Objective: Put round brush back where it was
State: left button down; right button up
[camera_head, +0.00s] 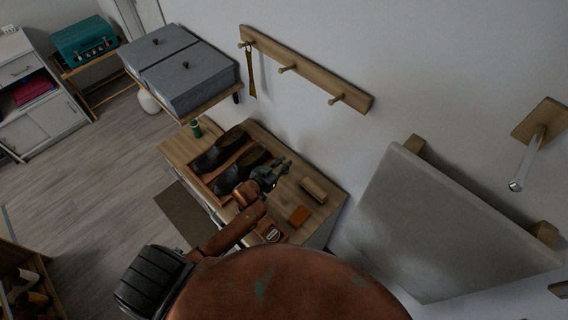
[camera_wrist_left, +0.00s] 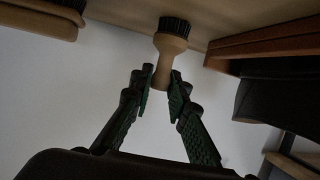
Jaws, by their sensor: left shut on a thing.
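The round brush (camera_wrist_left: 170,45), with a pale wooden handle and dark bristles, shows in the left wrist view. My left gripper (camera_wrist_left: 161,88) is shut on its handle. The bristles point toward the wooden cabinet top; I cannot tell whether they touch it. In the head view my left gripper (camera_head: 281,168) is over the cabinet top (camera_head: 318,214), just right of the shoe tray. The brush is hard to make out there. My right gripper is not in view.
A wooden tray (camera_wrist_left: 265,42) with dark shoes (camera_head: 219,150) lies beside the gripper. A rectangular brush (camera_head: 313,190), an orange block (camera_head: 299,215) and a small tin (camera_head: 270,232) lie to its right and front. A peg rail (camera_head: 310,78) is on the wall behind.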

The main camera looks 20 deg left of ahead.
pick_arm(q)
jog(key=c, duration=1.8)
grip_release()
jog(key=shift+f, duration=0.1)
jog(key=shift+c, duration=0.2)
jog(key=v, duration=1.2)
